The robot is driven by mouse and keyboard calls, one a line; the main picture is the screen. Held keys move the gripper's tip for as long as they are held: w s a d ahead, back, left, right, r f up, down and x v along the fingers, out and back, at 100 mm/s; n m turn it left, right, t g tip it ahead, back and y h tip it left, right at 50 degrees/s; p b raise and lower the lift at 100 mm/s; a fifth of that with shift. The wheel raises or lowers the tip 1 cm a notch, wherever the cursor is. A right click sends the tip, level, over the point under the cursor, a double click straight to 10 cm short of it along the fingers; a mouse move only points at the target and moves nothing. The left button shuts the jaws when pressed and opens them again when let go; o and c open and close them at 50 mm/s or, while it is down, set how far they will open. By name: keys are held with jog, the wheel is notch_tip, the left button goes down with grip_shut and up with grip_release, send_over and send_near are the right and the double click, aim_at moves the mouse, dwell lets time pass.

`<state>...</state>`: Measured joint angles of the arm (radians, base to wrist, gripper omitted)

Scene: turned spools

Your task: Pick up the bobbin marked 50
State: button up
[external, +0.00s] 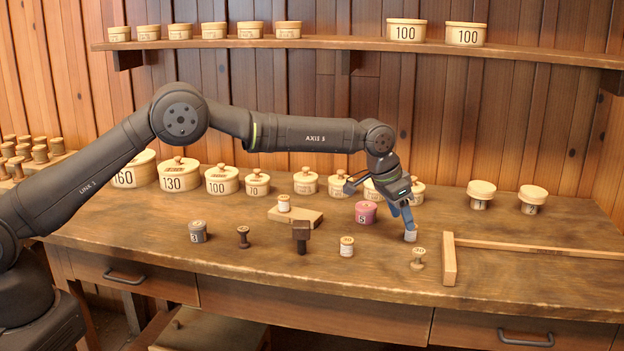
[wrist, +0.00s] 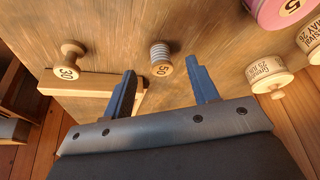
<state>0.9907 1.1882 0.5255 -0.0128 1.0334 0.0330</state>
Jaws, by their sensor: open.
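The bobbin marked 50 (wrist: 160,58) has pale grey thread and a light wooden end with a dark 50, seen in the wrist view. It lies in line with the gap between my fingers, just beyond the tips. In the external view the bobbin (external: 411,236) stands on the bench under my gripper, partly hidden by a finger. My gripper (wrist: 161,66) is open, with a blue finger either side of the gap and nothing held. In the external view my gripper (external: 405,213) points down at the bobbin, and whether it touches is unclear.
A bare bobbin marked 30 (wrist: 70,62) stands nearby, beside a wooden rail (external: 449,260). A pink spool marked 5 (external: 366,212) is to the left in the external view. Round boxes line the back.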

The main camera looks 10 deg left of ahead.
aim_at(411, 233)
jog(key=shift+d+x, duration=0.15)
jog(key=shift+x, duration=1)
jog(key=shift+d+x, duration=0.15)
jog(key=shift+x, duration=1.05)
jog(key=shift+w+r, duration=0.15)
jog(key=c, duration=1)
